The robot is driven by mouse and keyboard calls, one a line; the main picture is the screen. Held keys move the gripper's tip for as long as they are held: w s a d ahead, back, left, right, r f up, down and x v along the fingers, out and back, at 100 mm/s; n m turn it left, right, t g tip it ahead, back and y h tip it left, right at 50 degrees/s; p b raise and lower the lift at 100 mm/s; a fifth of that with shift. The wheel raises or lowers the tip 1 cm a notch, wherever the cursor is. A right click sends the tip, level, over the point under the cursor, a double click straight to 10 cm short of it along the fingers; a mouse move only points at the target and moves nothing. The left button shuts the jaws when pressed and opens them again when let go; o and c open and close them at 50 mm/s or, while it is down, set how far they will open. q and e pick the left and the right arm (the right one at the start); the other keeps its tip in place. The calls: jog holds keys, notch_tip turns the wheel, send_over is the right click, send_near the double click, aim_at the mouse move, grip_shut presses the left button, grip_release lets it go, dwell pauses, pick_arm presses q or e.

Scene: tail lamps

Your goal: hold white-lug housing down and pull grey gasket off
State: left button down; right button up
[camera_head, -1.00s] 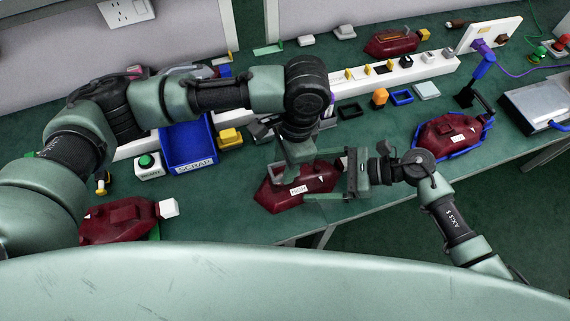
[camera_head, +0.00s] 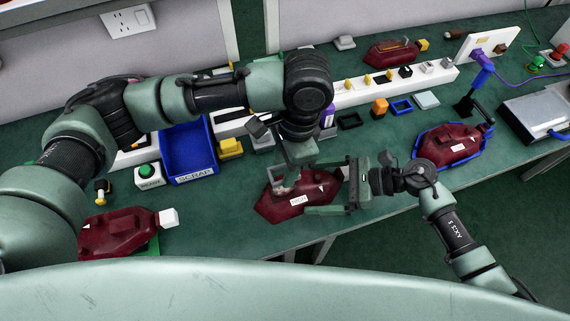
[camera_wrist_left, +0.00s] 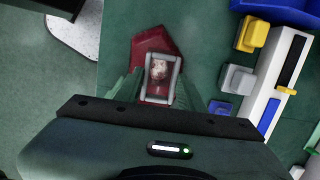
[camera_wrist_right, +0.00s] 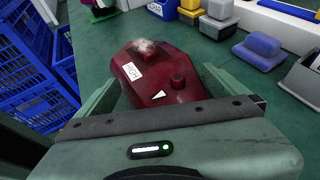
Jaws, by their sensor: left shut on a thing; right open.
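A dark red housing (camera_head: 300,203) with a white label and a white triangle lies on the green bench in front of me. A pale, worn-looking patch shows on its raised end in the right wrist view (camera_wrist_right: 145,47). My left gripper (camera_head: 297,160) is above that end, shut on a grey rectangular gasket (camera_wrist_left: 176,67); through its opening the left wrist view shows the pale patch below. The gasket looks clear of the housing. My right gripper (camera_head: 325,187) is open, with its fingers on either side of the housing; contact cannot be told.
Another red housing (camera_head: 118,226) with a white block lies at the left. One sits in a blue frame (camera_head: 452,143) at the right. A blue scrap bin (camera_head: 187,150), a green button box (camera_head: 148,176) and a white rail (camera_head: 390,84) with small parts stand behind.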

jog(key=v, duration=1.1)
jog(key=shift+d, duration=0.35)
